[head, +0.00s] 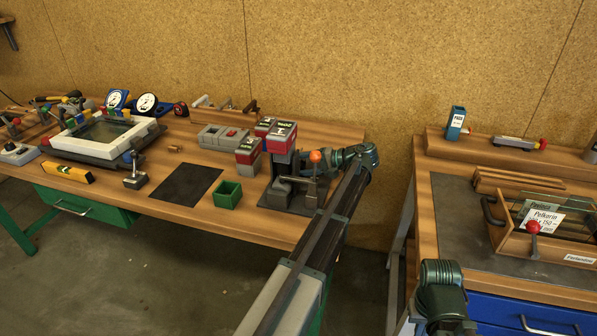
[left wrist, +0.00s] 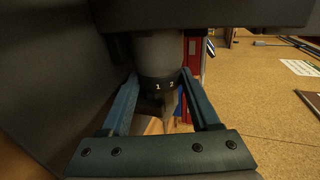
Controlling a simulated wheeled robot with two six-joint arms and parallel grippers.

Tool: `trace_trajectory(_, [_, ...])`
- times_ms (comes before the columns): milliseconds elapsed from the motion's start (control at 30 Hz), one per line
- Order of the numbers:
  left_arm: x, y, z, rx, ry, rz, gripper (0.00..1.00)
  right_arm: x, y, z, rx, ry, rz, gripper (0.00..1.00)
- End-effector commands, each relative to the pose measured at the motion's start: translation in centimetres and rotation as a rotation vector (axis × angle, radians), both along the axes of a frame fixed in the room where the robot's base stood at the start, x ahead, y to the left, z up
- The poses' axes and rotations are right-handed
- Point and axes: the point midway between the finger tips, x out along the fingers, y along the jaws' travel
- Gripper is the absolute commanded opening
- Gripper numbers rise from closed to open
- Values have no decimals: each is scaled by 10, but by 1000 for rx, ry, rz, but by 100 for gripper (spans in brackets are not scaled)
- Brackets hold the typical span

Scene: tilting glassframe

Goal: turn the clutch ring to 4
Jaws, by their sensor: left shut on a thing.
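The clutch ring (left wrist: 160,86) is a dark band with white numbers 1 and 2 facing the camera, below a grey cylindrical body (left wrist: 158,50) in the left wrist view. My left gripper (left wrist: 159,78) has its two blue fingers on either side of the ring and is shut on it. In the head view my left gripper (head: 335,160) reaches from the right to a dark stand (head: 290,202) on the left bench; the ring is too small or hidden there. No pointer mark on the ring is readable.
Red and grey boxes (head: 248,150) stand beside the stand, with an orange-knobbed lever (head: 316,156) near my gripper. A green open box (head: 228,194) and a dark mat (head: 186,184) lie to the left. A second bench (head: 428,222) stands at right, across a gap.

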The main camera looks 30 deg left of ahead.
Motion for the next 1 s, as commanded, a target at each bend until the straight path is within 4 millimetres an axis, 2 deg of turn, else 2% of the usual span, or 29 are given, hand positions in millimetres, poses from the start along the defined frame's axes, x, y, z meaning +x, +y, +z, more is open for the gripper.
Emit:
trace_trajectory(500, [-1,-1,-1,18,6,1,7,0,0,-5,0,0,0,0])
trace_trajectory(533, [-1,-1,-1,18,6,1,66,0,0,-5,0,0,0,0])
trace_trajectory(567, [0,-1,-1,18,6,1,72,0,0,-5,0,0,0,0])
trace_trajectory(600, [0,-1,-1,18,6,1,76,0,0,-5,0,0,0,0])
trace_trajectory(833, [0,-1,0,14,5,1,76,0,0,-3,0,0,0,0])
trace_trajectory(1000, [0,0,6,-34,-7,1,76,0,0,13,0,0,0,0])
